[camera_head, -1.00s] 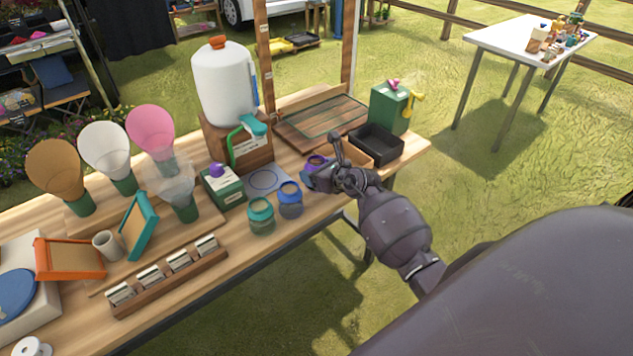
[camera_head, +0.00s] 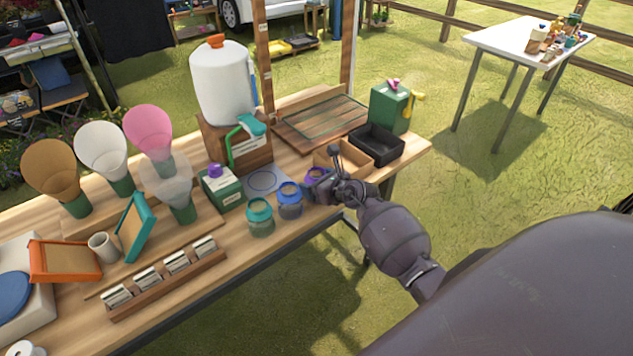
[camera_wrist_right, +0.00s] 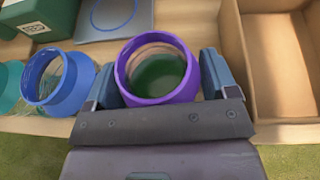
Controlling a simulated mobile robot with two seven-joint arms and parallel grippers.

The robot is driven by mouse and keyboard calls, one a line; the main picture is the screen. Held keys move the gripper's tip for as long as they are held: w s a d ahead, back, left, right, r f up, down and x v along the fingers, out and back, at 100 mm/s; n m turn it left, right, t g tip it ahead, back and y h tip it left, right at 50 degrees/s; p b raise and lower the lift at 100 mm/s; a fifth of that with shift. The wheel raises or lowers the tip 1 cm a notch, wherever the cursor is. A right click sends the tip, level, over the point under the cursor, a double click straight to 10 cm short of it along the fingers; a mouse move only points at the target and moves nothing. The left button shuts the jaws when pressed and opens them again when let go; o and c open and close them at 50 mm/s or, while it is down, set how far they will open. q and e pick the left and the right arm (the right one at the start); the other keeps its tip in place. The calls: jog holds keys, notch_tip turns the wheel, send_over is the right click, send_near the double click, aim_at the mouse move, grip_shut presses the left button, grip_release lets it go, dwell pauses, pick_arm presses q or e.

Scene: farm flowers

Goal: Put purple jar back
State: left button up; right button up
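The purple jar (camera_head: 314,176) has a purple rim and a clear body, and my right gripper (camera_head: 322,184) partly hides it in the head view. In the right wrist view the purple jar (camera_wrist_right: 158,68) sits between the two fingers of my right gripper (camera_wrist_right: 160,85), which are close against its sides. I cannot tell whether its base touches the table. The blue jar (camera_head: 290,199) and the teal jar (camera_head: 260,217) stand in a row to its left at the table's front edge. My left gripper is not in view.
A light wooden box (camera_head: 345,160) and a black tray (camera_head: 377,145) are just right of and behind the purple jar. A green carton with a purple knob (camera_head: 222,188) and a grey mat with a blue ring (camera_head: 264,180) lie behind the jars. Grass is beyond the front edge.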

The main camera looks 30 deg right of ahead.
jog(key=shift+s+r, duration=0.1)
jog(key=shift+r, duration=0.15)
jog(key=s+a+r+m+t+y+p, duration=0.1)
jog(key=s+a+r+m, duration=0.2)
jog(key=s, duration=0.4)
jog(key=s+r+m+t+y+p, duration=0.1)
jog(key=s+r+m+t, duration=0.15)
jog(key=s+m, duration=0.35)
jog(key=s+a+f+m+g+h, duration=0.2)
jog(key=s+f+m, duration=0.3)
jog(key=m, duration=0.9)
jog(key=s+a+f+m+g+h, duration=0.2)
jog(key=s+a+f+m, duration=0.3)
jog(key=s+m, duration=0.6)
jog(key=m+g, duration=0.1)
jog(key=m, duration=0.1)
jog(key=shift+s+a+f+m, duration=0.2)
jog(key=shift+f+m, duration=0.15)
jog(key=shift+m, duration=0.05)
